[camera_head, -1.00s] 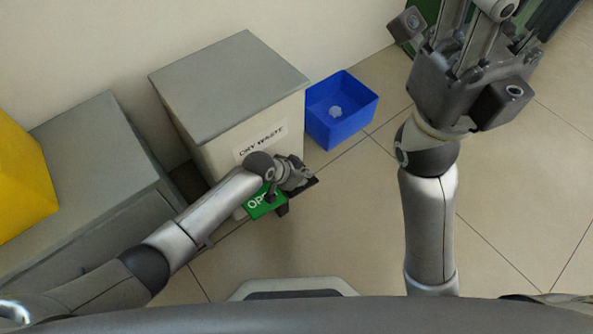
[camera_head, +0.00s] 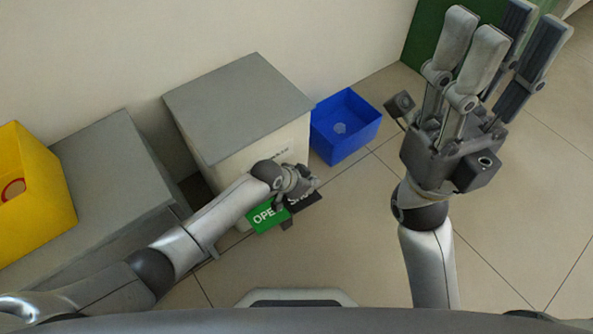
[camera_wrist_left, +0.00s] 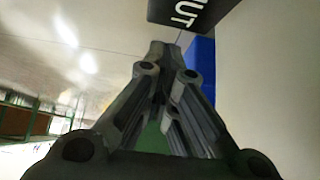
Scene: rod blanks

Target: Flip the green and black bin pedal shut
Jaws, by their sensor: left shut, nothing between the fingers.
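The bin pedal sits low at the front of the pale waste bin (camera_head: 268,147). Its green half (camera_head: 264,219) reads "OPE", the rest covered. Its black half (camera_head: 307,203) lies to the right, with white lettering partly hidden by my left gripper (camera_head: 308,184). That gripper is shut and empty, over the black half in the head view; I cannot tell if it touches. In the left wrist view its closed fingers (camera_wrist_left: 163,52) point just below the black plate (camera_wrist_left: 186,12) lettered "UT". My right gripper (camera_head: 504,30) is open and empty, away at the right.
A blue box (camera_head: 345,140) with a pale crumpled item stands right of the bin. A grey cabinet (camera_head: 110,175) and a yellow container (camera_head: 45,190) are at the left. A green object (camera_head: 425,40) stands at the back right. The tiled floor in front is mostly clear.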

